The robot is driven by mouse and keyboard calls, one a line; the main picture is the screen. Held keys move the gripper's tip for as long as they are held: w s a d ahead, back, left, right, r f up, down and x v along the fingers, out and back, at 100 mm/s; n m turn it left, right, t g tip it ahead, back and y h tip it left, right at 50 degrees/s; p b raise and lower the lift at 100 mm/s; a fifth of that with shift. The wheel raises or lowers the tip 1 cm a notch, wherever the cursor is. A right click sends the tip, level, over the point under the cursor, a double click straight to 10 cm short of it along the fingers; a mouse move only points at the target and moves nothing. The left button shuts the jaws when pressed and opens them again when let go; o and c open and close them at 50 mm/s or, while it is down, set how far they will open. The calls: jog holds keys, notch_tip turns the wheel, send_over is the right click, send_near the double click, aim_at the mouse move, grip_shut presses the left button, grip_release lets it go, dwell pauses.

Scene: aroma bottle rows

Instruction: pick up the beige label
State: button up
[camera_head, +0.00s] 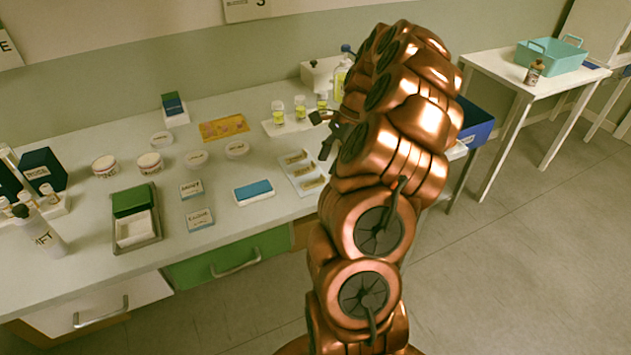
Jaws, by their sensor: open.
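A white card (316,188) lies on the bench just left of my arm, with several small beige labels on it. The front beige label (312,183), the middle one (304,170) and the back one (297,157) lie flat in a row. I cannot tell which is the task's label. My gripper (323,134) shows only in part at the arm's left edge, above the right side of the bench. It is open, and no object shows between its fingers. The rest of it is hidden behind my copper-coloured arm.
Small bottles with yellow liquid (300,107) stand behind the card. A blue-topped pad (254,191), two printed cards (199,219) and round lidded tubs (150,163) lie to the left. A blue bin (476,124) is right of the bench.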

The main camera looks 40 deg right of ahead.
aim_at(313, 182)
jog(key=shift+p+x, duration=0.7)
jog(key=shift+x, duration=1.45)
jog(key=shift+d, duration=0.1)
jog(key=c, duration=0.8)
